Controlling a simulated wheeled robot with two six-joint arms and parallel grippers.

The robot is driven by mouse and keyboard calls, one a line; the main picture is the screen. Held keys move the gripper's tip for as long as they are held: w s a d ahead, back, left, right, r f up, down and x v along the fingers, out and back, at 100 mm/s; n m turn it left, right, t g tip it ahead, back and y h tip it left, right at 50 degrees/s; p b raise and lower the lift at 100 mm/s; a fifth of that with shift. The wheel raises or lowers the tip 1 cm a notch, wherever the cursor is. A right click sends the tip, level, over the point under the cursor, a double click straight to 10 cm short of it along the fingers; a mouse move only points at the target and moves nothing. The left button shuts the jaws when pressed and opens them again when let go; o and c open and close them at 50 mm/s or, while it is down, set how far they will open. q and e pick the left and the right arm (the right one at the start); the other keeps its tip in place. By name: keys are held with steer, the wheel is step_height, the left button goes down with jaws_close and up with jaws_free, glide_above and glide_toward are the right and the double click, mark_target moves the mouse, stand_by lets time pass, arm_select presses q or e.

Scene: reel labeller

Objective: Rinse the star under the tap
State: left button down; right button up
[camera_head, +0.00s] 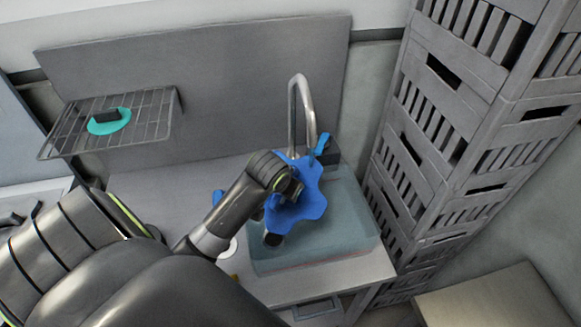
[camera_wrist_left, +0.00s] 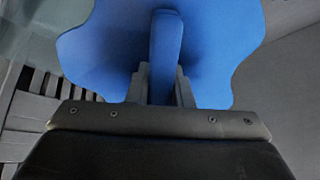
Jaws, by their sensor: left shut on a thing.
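The blue star (camera_head: 300,205) is a flat plate with rounded points, held tilted over the sink basin (camera_head: 345,225) and close to the tap (camera_head: 302,100). My left gripper (camera_wrist_left: 163,85) is shut on the star's blue handle (camera_wrist_left: 165,45), with the star (camera_wrist_left: 95,50) spread beyond the fingers in the left wrist view. In the head view my left wrist hides the grip itself. The tap is a tall curved metal spout with a blue lever (camera_head: 322,143) at its right. I cannot tell whether water runs. My right gripper is not in view.
A wire rack (camera_head: 155,115) on the back panel carries a teal disc (camera_head: 109,122) with a dark handle. Stacked grey crates (camera_head: 430,130) stand close to the right of the sink. A drawer handle (camera_head: 318,309) shows below the counter.

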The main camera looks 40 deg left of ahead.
arm_select(q)
steer(key=shift+r, duration=0.1)
stand_by(0.4)
steer(key=s+d+r, duration=0.1)
steer(key=s+r, duration=0.3)
steer(key=shift+s+d, duration=0.35)
steer(key=shift+d, duration=0.05)
steer(key=shift+f, duration=0.1)
stand_by(0.5)
